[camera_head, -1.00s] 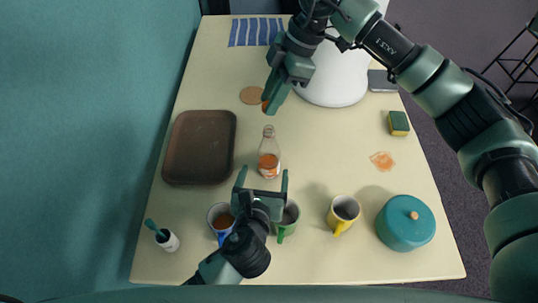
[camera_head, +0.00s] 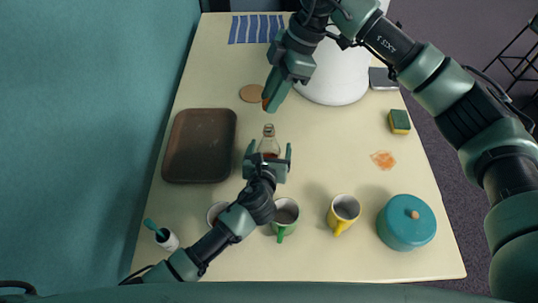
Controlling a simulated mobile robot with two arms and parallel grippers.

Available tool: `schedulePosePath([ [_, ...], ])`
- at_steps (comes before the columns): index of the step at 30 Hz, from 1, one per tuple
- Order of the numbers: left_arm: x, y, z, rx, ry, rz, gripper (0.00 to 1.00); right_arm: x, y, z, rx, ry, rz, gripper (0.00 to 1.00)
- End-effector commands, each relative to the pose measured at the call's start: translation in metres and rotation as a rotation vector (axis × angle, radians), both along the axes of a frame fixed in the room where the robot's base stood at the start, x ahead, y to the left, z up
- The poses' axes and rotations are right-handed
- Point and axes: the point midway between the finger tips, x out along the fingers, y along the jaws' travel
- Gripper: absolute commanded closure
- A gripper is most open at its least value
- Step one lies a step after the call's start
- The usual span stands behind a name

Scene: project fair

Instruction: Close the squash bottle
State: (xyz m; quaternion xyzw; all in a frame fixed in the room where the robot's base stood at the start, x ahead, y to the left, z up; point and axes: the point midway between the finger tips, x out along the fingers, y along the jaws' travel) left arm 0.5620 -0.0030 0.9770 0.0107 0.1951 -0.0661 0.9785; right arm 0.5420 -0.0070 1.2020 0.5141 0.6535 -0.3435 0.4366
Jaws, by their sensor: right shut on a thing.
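The squash bottle (camera_head: 268,141) is a clear bottle with orange drink. It stands upright near the middle of the table, its lower part now hidden behind my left gripper. My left gripper (camera_head: 268,152) is open, its fingers apart on either side of the bottle, with gaps visible between them and the glass. My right gripper (camera_head: 268,102) is above the table beyond the bottle, shut on a small orange thing (camera_head: 265,103) that looks like a cap and is mostly hidden by the fingers.
A brown tray (camera_head: 170,145) lies left of the bottle. A green mug (camera_head: 285,212), a yellow mug (camera_head: 343,210) and a teal pot (camera_head: 406,224) stand along the front. A round coaster (camera_head: 250,93) lies left of my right gripper. A sponge (camera_head: 398,121) is at the right.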

Motion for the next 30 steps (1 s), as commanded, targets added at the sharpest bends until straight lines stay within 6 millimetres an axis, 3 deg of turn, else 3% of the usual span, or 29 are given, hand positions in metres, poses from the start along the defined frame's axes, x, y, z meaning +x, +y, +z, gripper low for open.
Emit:
schedulePosePath([
  [6, 0.0, 0.0, 0.0, 0.0, 0.0, 0.0, 0.17, 0.0, 0.0, 0.0, 0.0, 0.0, 0.0, 1.0],
  [8, 0.0, 0.0, 0.0, 0.0, 0.0, 0.001, 0.31, 0.0, 0.0, 0.0, 0.0, 0.0, 0.0, 1.0],
  [15, 0.0, 0.0, 0.0, 0.0, 0.0, 0.001, 0.98, 0.0, 0.0, 0.0, 0.0, 0.0, 0.0, 1.0],
  [22, 0.0, 0.0, 0.0, 0.0, 0.0, 0.001, 1.0, 0.0, 0.0, -0.006, 0.001, 0.002, -0.001, 1.0],
  [30, 0.0, 0.0, 0.0, 0.0, 0.0, 0.001, 1.0, -0.001, 0.0, -0.044, 0.009, 0.005, -0.001, 1.0],
])
